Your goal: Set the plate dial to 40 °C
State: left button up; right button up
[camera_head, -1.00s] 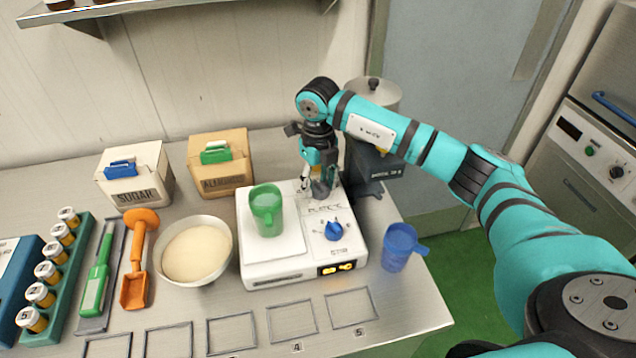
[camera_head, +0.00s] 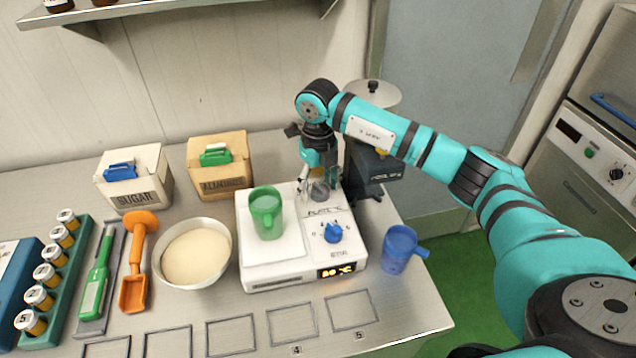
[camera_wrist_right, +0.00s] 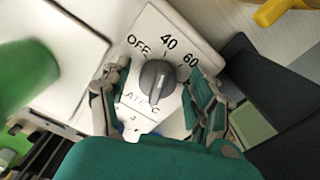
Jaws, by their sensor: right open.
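The white hot plate (camera_head: 262,258) stands on the bench. Its grey plate dial (camera_head: 319,192) sits at the back right of its panel, near the PLATE label. My right gripper (camera_head: 320,184) is open at the dial, with one finger on each side and gaps between fingers and dial. A lit display (camera_head: 337,271) on the front shows digits and °C; the digits are hard to read. My left gripper is out of view.
A green mug (camera_head: 266,213) stands on the plate's top. A blue knob (camera_head: 333,232) sits in front of the grey dial. A blue mug (camera_head: 398,249) stands right of the plate, and a bowl (camera_head: 194,255) stands left.

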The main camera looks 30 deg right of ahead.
aim_at(318, 183)
notch_tip(318, 183, up, 12)
dwell(0.5)
dwell(0.3)
